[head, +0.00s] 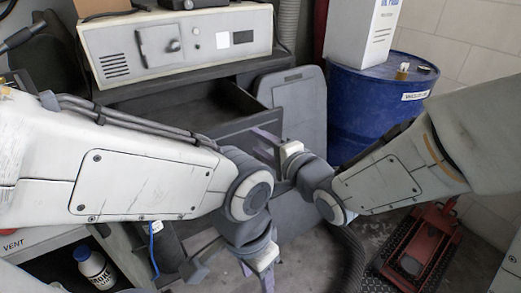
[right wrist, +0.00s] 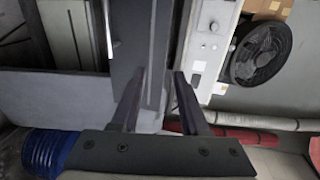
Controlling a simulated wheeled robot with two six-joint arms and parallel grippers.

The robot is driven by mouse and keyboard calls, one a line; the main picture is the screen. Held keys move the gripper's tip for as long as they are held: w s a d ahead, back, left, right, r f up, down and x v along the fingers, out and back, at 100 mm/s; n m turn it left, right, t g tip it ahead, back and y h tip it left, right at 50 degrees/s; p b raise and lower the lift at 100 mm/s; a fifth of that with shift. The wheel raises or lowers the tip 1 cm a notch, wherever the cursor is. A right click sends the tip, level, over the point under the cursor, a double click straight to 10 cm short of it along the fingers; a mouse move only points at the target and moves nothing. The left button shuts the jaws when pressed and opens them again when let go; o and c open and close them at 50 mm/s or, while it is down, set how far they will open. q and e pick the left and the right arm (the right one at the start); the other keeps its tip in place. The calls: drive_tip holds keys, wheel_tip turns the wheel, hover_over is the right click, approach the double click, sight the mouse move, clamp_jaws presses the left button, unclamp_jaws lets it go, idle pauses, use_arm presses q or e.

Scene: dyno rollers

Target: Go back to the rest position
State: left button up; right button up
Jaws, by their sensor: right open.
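My right arm comes in from the right in the head view. Its gripper (head: 264,143) points left, in front of the open drawer (head: 205,108) of the dark grey cabinet. In the right wrist view the two fingers of this gripper (right wrist: 158,78) stand apart with nothing held between them. My left arm comes in from the left. Its gripper (head: 260,270) hangs downward near the bottom middle of the head view. Its fingertips are small and partly cut off, so its opening is unclear.
A beige instrument box (head: 178,43) stands on the cabinet. A blue drum (head: 375,112) with a white container (head: 363,30) on top is at the right. A red and black floor jack (head: 420,245) lies low right. A bottle (head: 95,268) stands on a lower left shelf.

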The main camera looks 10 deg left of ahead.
drive_tip(key=shift+d, duration=0.1)
drive_tip(key=d+f+n+g+h, duration=0.35)
drive_tip(key=d+f+h, duration=0.5)
drive_tip(key=d, duration=0.65)
drive_tip(key=s+d+f+n+g+h, duration=0.2)
drive_tip(key=s+d+f+n+g, duration=0.4)
drive_tip(key=s+d+f, duration=0.35)
drive_tip(key=s+a+r+n+g+y, duration=0.1)
drive_tip(key=s+a+r+n, duration=0.3)
drive_tip(key=s+a, duration=0.25)
drive_tip(key=s+a+r+n+g, duration=0.1)
drive_tip(key=s+a+r+n, duration=0.25)
drive_tip(key=s+a, duration=0.3)
wheel_tip(320, 180, up, 19)
drive_tip(key=s+p, duration=0.1)
drive_tip(key=p, duration=1.8)
drive_tip(key=shift+d, duration=0.4)
